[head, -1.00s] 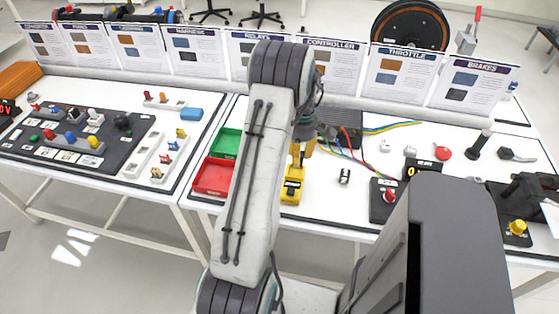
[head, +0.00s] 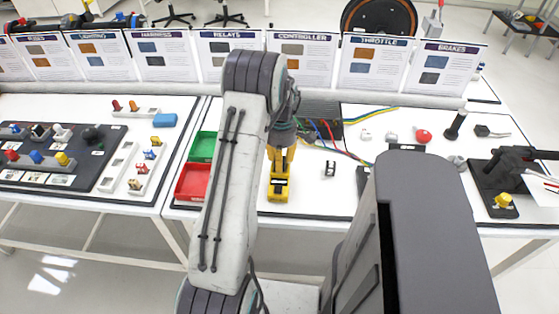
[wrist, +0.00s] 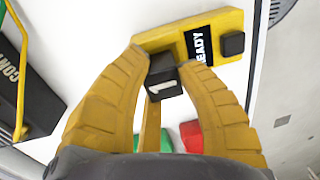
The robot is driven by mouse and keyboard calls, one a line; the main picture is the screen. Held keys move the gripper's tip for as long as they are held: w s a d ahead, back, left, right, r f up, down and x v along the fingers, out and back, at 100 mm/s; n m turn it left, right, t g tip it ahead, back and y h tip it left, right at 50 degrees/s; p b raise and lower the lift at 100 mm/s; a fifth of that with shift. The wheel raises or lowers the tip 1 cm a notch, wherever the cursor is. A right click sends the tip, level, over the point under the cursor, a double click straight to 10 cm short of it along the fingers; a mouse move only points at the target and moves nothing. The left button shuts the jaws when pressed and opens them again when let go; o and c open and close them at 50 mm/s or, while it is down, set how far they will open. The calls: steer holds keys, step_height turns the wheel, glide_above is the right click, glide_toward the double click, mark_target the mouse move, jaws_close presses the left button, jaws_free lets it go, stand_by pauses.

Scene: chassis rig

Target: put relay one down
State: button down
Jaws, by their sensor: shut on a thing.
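Relay one (wrist: 163,78) is a small black block with a white "1" on its face, gripped between the yellow fingers of my gripper in the wrist view. My gripper (head: 281,163) is shut on it. A yellow stand (head: 278,190) lies directly below my gripper in the head view. In the wrist view the yellow stand (wrist: 165,38) carries a "READY" label and a small black block. Relay one overlaps the stand's near edge there; I cannot tell whether they touch. In the head view the fingers hide the relay.
A green tray (head: 202,147) and a red tray (head: 193,183) stand left of the stand. A small black-and-white part (head: 329,169) lies to its right on bare white table. Coloured wires (head: 340,140) run behind. Upright sign cards line the back.

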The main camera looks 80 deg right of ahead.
steer(key=c, duration=0.9)
jaws_free()
steer(key=shift+f, duration=0.1)
step_height(320, 180, up, 12)
steer(key=w+a+r+h, duration=0.1)
steer(key=w+a+r, duration=0.3)
steer(key=w+a, duration=0.65)
steer(key=w+a+r+h, duration=0.1)
steer(key=w+a+r, duration=0.5)
steer(key=w, duration=0.8)
steer(key=w+a+t, duration=0.2)
steer(key=a, duration=1.3)
steer(key=s+a+f, duration=0.1)
steer(key=s+a, duration=0.2)
steer(key=a, duration=0.4)
steer(key=s+a+f+t+y, duration=0.1)
steer(key=s+a, duration=0.2)
steer(key=a, duration=0.4)
steer(key=shift+a+f+m+b, duration=0.15)
steer(key=shift+f+m+b, duration=0.15)
steer(key=shift+f+b, duration=0.15)
